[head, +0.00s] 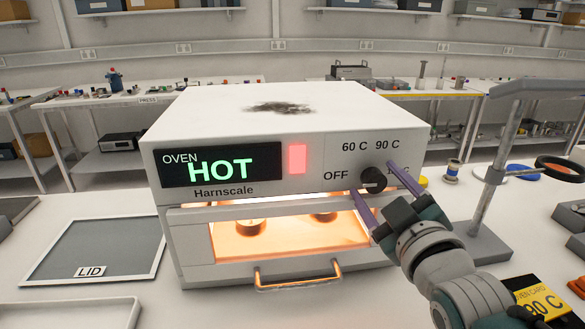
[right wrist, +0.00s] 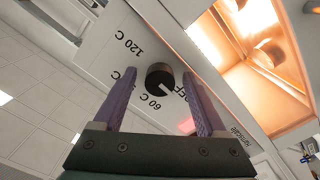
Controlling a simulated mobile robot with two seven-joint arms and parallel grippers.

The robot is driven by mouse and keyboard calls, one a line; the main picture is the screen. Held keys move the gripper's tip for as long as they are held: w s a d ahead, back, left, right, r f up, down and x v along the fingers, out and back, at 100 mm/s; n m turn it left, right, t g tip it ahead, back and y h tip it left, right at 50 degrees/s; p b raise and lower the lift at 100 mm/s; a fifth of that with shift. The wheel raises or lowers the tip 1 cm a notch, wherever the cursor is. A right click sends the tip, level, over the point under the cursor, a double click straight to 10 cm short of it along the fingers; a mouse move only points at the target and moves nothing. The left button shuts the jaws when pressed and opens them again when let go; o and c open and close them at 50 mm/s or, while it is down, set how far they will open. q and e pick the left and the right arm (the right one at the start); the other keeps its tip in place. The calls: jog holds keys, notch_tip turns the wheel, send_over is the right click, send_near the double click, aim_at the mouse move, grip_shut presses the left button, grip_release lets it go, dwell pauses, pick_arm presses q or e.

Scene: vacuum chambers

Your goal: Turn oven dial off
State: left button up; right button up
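The white oven (head: 290,110) stands on the bench with a lit green HOT display (head: 222,165) and a lit red lamp (head: 297,158). Its black dial (head: 374,177) is at the right of the front panel, among the labels OFF, 60 C, 90 C and a partly hidden one. The right wrist view shows the dial (right wrist: 159,76) and the 120 C label. Its white mark appears to point toward the OFF side; its exact setting is unclear. My right gripper (head: 372,181) is open, its purple fingers on either side of the dial, with gaps showing. My left gripper is out of view.
The oven's glowing window (head: 290,238) and door handle (head: 298,275) are below the panel. A lid (head: 98,250) lies to the left. A stand with a ring (head: 493,170) and a yellow card (head: 540,300) are on the right.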

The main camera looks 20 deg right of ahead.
jog(key=v, duration=1)
jog(key=shift+d, duration=0.1)
dwell(0.3)
